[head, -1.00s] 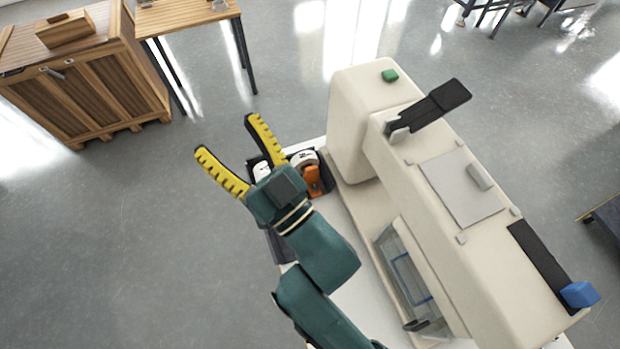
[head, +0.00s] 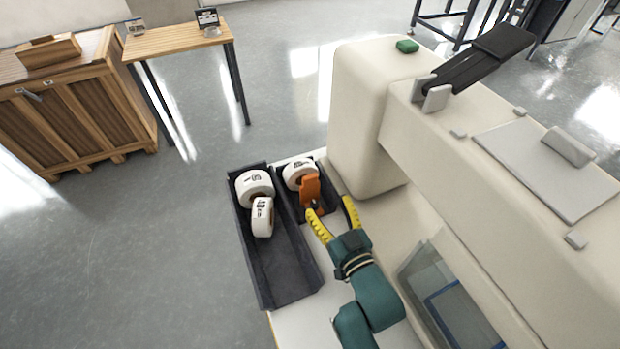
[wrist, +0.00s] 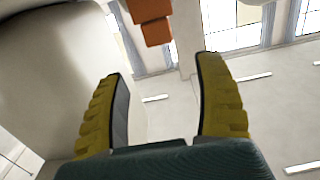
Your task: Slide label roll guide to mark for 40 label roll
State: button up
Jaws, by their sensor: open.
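The orange label roll guide (head: 310,190) stands upright in a small black tray (head: 325,182), beside a white label roll (head: 297,175). My gripper (head: 330,212) is open and empty, just in front of the guide and to its right, with its left fingertip close to the guide's base. I cannot tell whether they touch. In the wrist view the guide (wrist: 151,18) shows at the top, beyond and between the open fingers (wrist: 161,90). The mark for the 40 label roll cannot be made out.
A long black bin (head: 285,270) left of the tray holds two white rolls, one (head: 262,217) printed with what looks like 40. The large cream machine (head: 365,120) stands close on the right. A wooden table (head: 180,40) and crate (head: 75,110) stand farther back.

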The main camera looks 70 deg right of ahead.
aim_at(311, 179)
jog(key=b+x, duration=0.2)
jog(key=x, duration=0.8)
jog(key=shift+w+d+f, duration=0.1)
jog(key=shift+w, duration=0.05)
